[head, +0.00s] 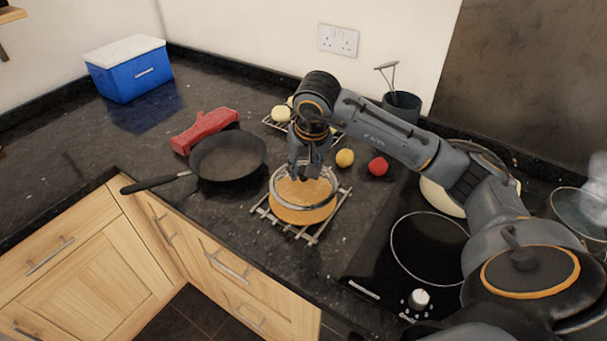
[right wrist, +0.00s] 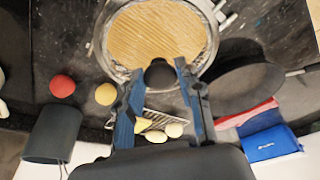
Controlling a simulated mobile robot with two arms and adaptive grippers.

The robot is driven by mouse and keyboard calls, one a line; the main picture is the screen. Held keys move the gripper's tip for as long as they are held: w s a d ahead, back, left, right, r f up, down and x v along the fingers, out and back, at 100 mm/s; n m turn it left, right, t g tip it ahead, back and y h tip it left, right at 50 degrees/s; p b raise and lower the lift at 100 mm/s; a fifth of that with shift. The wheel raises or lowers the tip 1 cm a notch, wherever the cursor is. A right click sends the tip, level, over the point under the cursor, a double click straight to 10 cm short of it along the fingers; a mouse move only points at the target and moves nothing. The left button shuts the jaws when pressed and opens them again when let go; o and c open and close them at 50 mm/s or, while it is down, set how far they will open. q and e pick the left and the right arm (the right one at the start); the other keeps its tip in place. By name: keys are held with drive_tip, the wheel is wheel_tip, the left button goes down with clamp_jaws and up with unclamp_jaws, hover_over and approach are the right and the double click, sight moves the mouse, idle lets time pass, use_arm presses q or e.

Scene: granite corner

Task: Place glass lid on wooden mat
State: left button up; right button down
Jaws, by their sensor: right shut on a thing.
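The glass lid (head: 279,198) is clear with a metal rim. My right gripper (head: 304,175) is shut on its black knob (right wrist: 160,74), reaching down from above. The lid looks about level over the round tan wooden mat (head: 304,217). The mat's striped surface shows through the glass in the right wrist view. I cannot tell whether the lid touches the mat or hangs slightly above it. My left gripper is out of view.
A slatted rack (head: 313,236) lies under the mat. A black frying pan (head: 228,156) is close on the left, with a red oven mitt (head: 205,129) behind it. A yellow ball (head: 345,158) and a red ball (head: 378,166) lie behind right. A hob (head: 428,245) is right.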

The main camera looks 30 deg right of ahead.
sight(304, 180)
drive_tip(key=shift+w+f, duration=0.25)
drive_tip(key=p+x, duration=0.2)
drive_tip(key=x, duration=0.1)
drive_tip(key=shift+s, duration=0.15)
drive_tip(key=shift+f, duration=0.3)
drive_tip(key=shift+f, duration=0.2)
drive_tip(key=c, duration=0.9)
unclamp_jaws()
drive_tip(key=shift+r, duration=0.1)
